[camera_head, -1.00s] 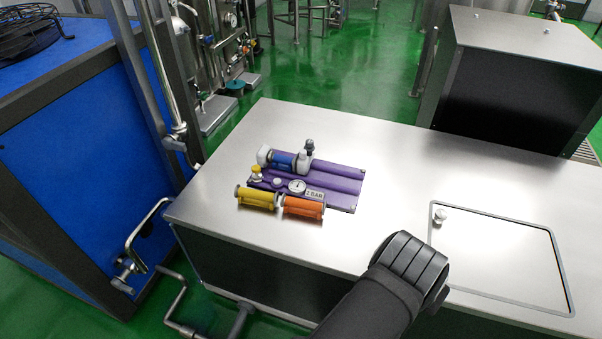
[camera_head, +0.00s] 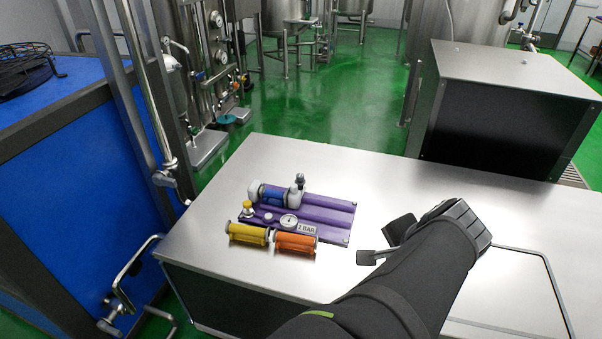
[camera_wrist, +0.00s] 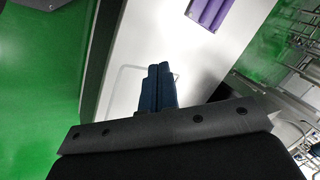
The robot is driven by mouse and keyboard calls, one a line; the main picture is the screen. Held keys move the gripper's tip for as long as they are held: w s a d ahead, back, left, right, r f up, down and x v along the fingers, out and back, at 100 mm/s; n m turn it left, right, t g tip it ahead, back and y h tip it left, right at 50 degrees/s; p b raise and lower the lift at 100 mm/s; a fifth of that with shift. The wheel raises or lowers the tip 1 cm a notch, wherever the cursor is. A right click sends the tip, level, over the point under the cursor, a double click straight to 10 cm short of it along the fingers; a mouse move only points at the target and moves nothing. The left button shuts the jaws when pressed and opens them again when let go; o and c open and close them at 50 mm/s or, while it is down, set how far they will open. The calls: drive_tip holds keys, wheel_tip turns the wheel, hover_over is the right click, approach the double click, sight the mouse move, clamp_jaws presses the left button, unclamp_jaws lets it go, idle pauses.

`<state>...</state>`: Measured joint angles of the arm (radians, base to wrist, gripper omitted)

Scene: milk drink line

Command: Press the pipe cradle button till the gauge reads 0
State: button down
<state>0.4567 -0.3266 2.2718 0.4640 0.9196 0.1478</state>
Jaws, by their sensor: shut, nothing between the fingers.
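The purple pipe cradle (camera_head: 325,215) lies on the steel bench, left of my gripper. A round white-faced gauge (camera_head: 289,221) sits on its front part, with a small BAR plate (camera_head: 307,229) beside it; its digit looks like 1 but is too small to be sure. A small pale round button (camera_head: 268,218) and a yellow-topped knob (camera_head: 247,208) are left of the gauge. My gripper (camera_head: 364,257) is shut and empty, apart from the cradle on its right. In the wrist view, its blue-black fingers (camera_wrist: 158,75) are together, and the cradle (camera_wrist: 212,10) shows only at the top edge.
A blue and white pipe fitting (camera_head: 273,195) lies on the cradle. A yellow roller (camera_head: 248,234) and an orange roller (camera_head: 295,242) lie along its front. A dark-fronted steel box (camera_head: 500,115) stands at the back right. The bench top (camera_head: 400,180) behind the gripper is clear.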

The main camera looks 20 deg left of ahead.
drive_tip(key=w+a+m+y, duration=0.2)
drive_tip(key=w+a+y, duration=0.1)
drive_tip(key=w, duration=0.8)
drive_tip(key=m+g+y, duration=0.1)
drive_tip(key=g+y, duration=0.1)
drive_tip(key=y, duration=0.2)
hover_over(271, 217)
wheel_tip(271, 217, down, 19)
drive_tip(key=shift+w, duration=0.1)
drive_tip(key=shift+f, duration=4.35)
drive_tip(key=shift+f, duration=0.4)
